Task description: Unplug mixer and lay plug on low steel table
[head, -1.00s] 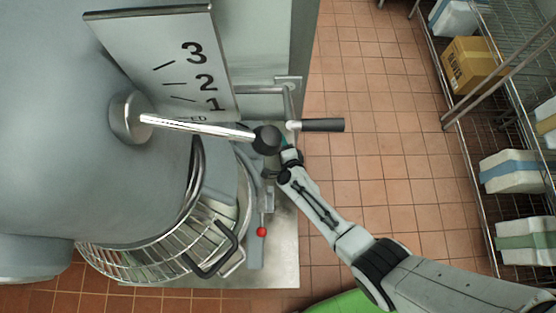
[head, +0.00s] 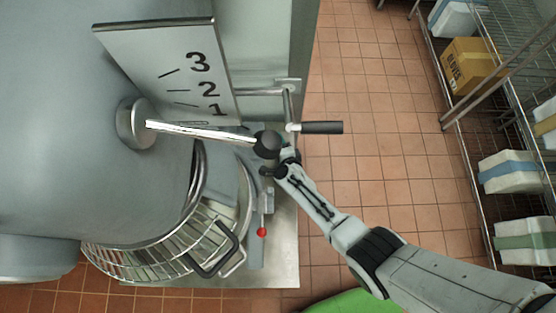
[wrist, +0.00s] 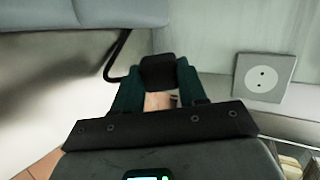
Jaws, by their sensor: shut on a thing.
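The mixer (head: 60,130) is the big grey machine filling the left of the head view, with a speed plate and a ball-ended lever. In the wrist view my gripper (wrist: 159,88) is shut on the black plug (wrist: 158,70). A black cord (wrist: 117,55) runs from the plug's left and bends upward. The wall socket (wrist: 264,77) is to the right of the plug, with its two holes bare; the plug is apart from it. I cannot make out the low steel table for certain.
A wire bowl guard (head: 165,250) and a small red-knobbed lever (head: 261,232) are close to my arm. A black-handled crank (head: 322,128) sticks out right. Tiled floor (head: 375,130) between is clear.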

